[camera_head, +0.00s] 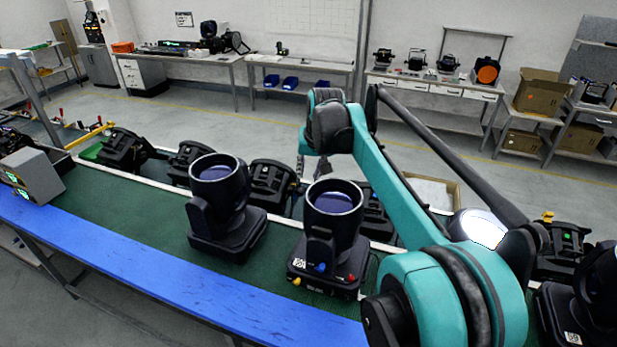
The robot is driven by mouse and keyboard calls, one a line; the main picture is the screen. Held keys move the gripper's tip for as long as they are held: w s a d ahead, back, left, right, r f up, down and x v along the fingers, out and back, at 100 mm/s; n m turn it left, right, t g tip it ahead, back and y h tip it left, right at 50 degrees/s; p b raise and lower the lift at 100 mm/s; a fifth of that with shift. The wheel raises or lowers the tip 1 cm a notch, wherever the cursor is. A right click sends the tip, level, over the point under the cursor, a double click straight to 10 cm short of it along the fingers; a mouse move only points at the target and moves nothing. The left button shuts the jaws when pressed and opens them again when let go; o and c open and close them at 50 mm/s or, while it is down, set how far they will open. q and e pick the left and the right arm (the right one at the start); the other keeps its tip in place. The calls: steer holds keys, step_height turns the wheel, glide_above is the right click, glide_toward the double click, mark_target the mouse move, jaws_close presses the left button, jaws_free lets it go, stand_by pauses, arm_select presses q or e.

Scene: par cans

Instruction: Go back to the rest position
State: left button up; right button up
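My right arm, teal and black, rises from the lower right and bends over the conveyor. Its gripper (312,168) hangs small and dark behind the nearer par can, partly hidden by the arm, so its opening is unclear. That par can (333,228) stands upright on the green belt (150,215), with blue, red and yellow knobs on its base. A second upright par can (222,205) stands to its left. I see no contact between the gripper and either can. My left gripper is out of view.
Several dark fixtures (272,183) line the belt's far side. A grey box with green displays (32,175) sits at the left end. A blue rail (170,280) runs along the near edge. More black fixtures (585,300) stand at the right. Workbenches (300,68) are far back.

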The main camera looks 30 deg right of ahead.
stand_by(0.5)
steer(key=s+a+f+n+b, duration=0.2)
steer(key=s+a+f+b, duration=0.4)
steer(key=f, duration=0.7)
steer(key=s+a+f+n+t+b, duration=0.1)
steer(key=s+a+f+b, duration=0.4)
steer(key=s+f+b, duration=0.5)
steer(key=s+a+f+n+t+b, duration=0.1)
steer(key=s+a+f+b, duration=0.5)
steer(key=f, duration=1.1)
steer(key=s+n+b, duration=0.1)
steer(key=s+b, duration=0.1)
steer(key=b, duration=0.2)
steer(key=shift+a+n+y, duration=0.3)
steer(key=shift+a+y, duration=0.05)
steer(key=shift+y, duration=0.05)
steer(key=shift+t, duration=0.3)
